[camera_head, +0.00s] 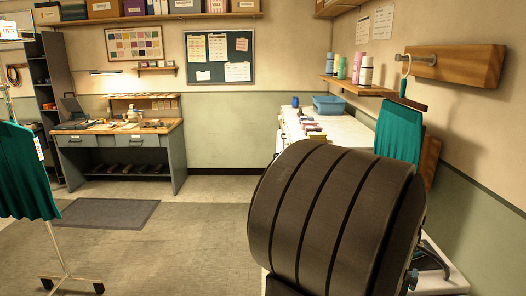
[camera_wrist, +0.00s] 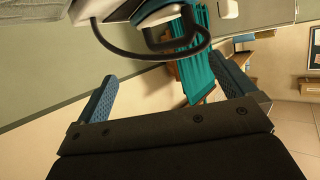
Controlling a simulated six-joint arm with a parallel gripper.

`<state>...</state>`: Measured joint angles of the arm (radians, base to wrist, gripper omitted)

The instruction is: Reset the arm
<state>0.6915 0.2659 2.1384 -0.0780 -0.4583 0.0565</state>
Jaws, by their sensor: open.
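My gripper (camera_wrist: 162,70) is open in the wrist view, its two blue-padded fingers wide apart with nothing held between them. Beyond the fingers are a dark curved handle or loop (camera_wrist: 128,52) on a pale appliance and a teal garment (camera_wrist: 203,75). I cannot tell the exact gap to them. In the head view, a large dark ribbed part of my arm fills the lower middle and hides most of the gripper. The teal garment (camera_head: 399,132) hangs from a hanger on a peg of the wooden wall board (camera_head: 470,65).
A dark-handled appliance (camera_head: 432,262) sits on a white surface at lower right. A white counter (camera_head: 345,132) with a blue bin (camera_head: 328,105) runs along the right wall, below a shelf of bottles (camera_head: 366,72). Another teal garment (camera_head: 22,170) hangs at far left. The left floor is mostly clear.

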